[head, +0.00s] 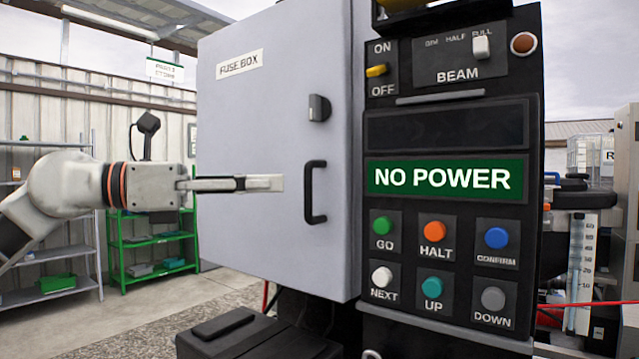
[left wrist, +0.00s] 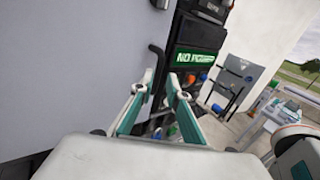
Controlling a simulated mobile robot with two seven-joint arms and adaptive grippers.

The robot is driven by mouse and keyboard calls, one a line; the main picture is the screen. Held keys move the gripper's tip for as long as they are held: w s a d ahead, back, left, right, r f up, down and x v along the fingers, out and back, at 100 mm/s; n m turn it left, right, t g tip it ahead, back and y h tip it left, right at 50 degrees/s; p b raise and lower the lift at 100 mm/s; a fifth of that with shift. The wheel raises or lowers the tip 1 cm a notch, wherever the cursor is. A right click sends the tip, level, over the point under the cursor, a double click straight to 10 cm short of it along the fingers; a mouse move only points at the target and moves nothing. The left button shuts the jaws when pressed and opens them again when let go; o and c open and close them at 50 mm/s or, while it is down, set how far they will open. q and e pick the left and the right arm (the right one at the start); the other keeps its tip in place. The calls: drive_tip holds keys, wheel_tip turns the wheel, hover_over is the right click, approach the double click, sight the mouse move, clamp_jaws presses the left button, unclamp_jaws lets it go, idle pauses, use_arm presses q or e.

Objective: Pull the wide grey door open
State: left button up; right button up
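The wide grey door (head: 255,120) carries a "FUSE BOX" label and looks closed in the head view. Its black upright bar handle (head: 312,192) is near its right edge, below a small dark knob (head: 319,108). My left gripper (head: 270,183) is in front of the door, its tips pointing right and just left of the handle. In the left wrist view, the gripper (left wrist: 160,77) has a gap between its fingertips, and the handle (left wrist: 158,62) shows beyond them, partly hidden. Nothing is held. My right gripper is not in view.
A black control panel (head: 450,130) with a green "NO POWER" display (head: 445,178) and several buttons stands right of the door. A dark box (head: 255,335) sits below the door. A green shelf (head: 150,245) stands behind at the left, with open floor in front.

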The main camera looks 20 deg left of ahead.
sight(308, 212)
use_arm(q)
drive_tip(key=p+x, duration=0.1)
drive_tip(key=x, duration=0.6)
drive_tip(key=shift+w+r+p, duration=0.15)
drive_tip(key=shift+p, duration=0.15)
clamp_jaws()
